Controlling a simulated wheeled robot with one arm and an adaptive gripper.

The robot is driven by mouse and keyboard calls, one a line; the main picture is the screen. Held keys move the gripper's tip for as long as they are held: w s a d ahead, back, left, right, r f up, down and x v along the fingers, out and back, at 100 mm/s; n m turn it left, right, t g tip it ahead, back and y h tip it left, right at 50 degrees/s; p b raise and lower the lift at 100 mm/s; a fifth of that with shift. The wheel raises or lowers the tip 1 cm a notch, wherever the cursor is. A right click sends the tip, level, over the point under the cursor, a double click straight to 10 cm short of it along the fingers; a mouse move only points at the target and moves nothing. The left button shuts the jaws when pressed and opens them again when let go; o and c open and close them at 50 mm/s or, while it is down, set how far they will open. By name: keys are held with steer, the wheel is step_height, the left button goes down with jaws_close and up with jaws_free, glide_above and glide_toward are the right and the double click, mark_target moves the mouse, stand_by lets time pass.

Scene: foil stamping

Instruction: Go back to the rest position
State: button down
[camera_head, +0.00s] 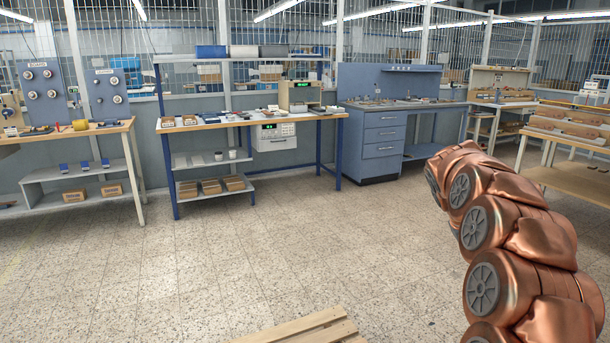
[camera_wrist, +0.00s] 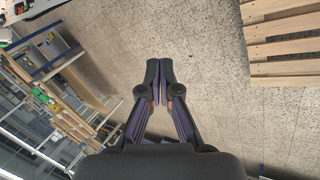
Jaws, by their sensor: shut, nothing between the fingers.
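My gripper (camera_wrist: 158,75) shows in the wrist view with its dark fingertips together and nothing between them. It points over bare speckled floor, apart from any object. In the head view my copper-coloured arm fills the lower right, bent away; the gripper itself is not visible there.
A wooden pallet (camera_head: 306,329) lies at the bottom of the head view and at the upper right of the wrist view (camera_wrist: 285,47). Workbenches stand along the back, including a blue cabinet bench (camera_head: 382,150). A wooden table (camera_head: 570,180) stands at right. The middle floor is clear.

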steer(key=s+a+n+y, duration=0.1)
steer(key=s+a+y, duration=0.1)
steer(key=s+a, duration=0.7)
steer(key=s+a+f+g+y, duration=0.1)
steer(key=s+a+f, duration=0.2)
steer(key=s+a, duration=0.55)
steer(key=s+a+f+g+y, duration=0.2)
steer(key=s+a+f, duration=0.15)
steer(key=s, duration=1.05)
steer(key=s+a+f+g+y, duration=0.1)
steer(key=s+a+f, duration=0.1)
steer(key=s+a, duration=0.7)
step_height(320, 180, up, 16)
steer(key=d+t+p, duration=0.1)
steer(key=d+p, duration=0.1)
steer(key=p, duration=1.2)
steer(key=shift+s+d, duration=0.25)
steer(key=shift+f, duration=0.1)
